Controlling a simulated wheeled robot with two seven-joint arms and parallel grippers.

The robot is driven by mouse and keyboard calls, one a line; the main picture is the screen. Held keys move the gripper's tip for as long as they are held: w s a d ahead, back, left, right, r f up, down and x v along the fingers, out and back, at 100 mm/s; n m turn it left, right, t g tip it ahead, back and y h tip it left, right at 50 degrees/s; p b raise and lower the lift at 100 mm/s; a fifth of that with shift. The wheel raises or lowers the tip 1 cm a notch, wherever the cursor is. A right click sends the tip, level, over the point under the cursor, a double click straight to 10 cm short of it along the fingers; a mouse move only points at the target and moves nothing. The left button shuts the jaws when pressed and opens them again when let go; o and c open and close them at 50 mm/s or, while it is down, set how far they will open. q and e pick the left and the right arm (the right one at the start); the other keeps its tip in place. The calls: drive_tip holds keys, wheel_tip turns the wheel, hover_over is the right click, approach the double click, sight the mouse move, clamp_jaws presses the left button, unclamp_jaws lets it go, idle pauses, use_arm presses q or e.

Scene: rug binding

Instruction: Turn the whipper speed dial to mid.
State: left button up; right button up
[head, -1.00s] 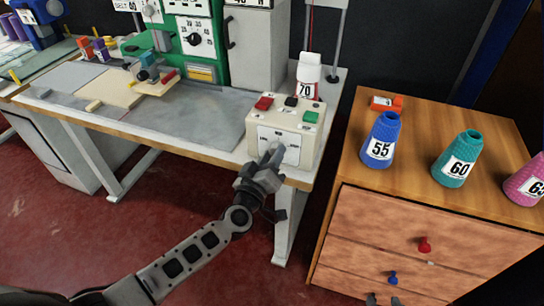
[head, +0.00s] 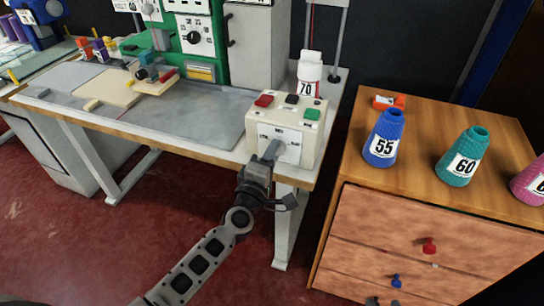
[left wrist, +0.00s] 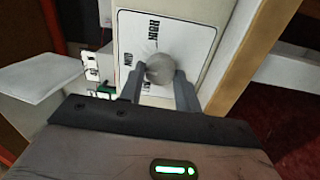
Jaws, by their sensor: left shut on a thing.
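The whipper speed dial is a round grey knob (left wrist: 160,69) on a white label plate (left wrist: 195,40), in the left wrist view. HIGH and MID can be read on the plate; a third marking is mostly covered. The knob's pointer cannot be made out. My left gripper (left wrist: 159,88) is shut on the knob, one finger on each side. In the head view my left gripper (head: 272,151) meets the front of the cream control box (head: 309,150) and hides the dial. Dark tips, seemingly my right gripper (head: 374,301), show at the bottom edge.
The box has red (head: 264,101), black and green (head: 313,114) buttons on top, with a cone marked 70 (head: 309,75) behind. A wooden drawer cabinet (head: 430,215) with cones stands close at right. Open red floor (head: 110,240) lies in front.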

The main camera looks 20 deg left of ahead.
use_arm(q)
drive_tip(key=shift+f+n, duration=0.1)
drive_tip(key=shift+n, duration=0.3)
drive_tip(key=o, duration=1)
drive_tip(key=shift+s, duration=0.1)
drive_tip(key=shift+s+a+f+b, duration=0.15)
drive_tip(key=shift+s+b, duration=0.1)
drive_tip(key=shift+s, duration=2.4)
drive_tip(key=shift+s+a+f+b, duration=0.1)
drive_tip(key=shift+s+b, duration=0.15)
drive_tip(key=shift+s, duration=2.35)
drive_tip(key=shift+s+a+f+b, duration=0.15)
drive_tip(key=shift+s+b, duration=0.1)
drive_tip(key=shift+s, duration=2.4)
drive_tip(key=shift+r, duration=0.1)
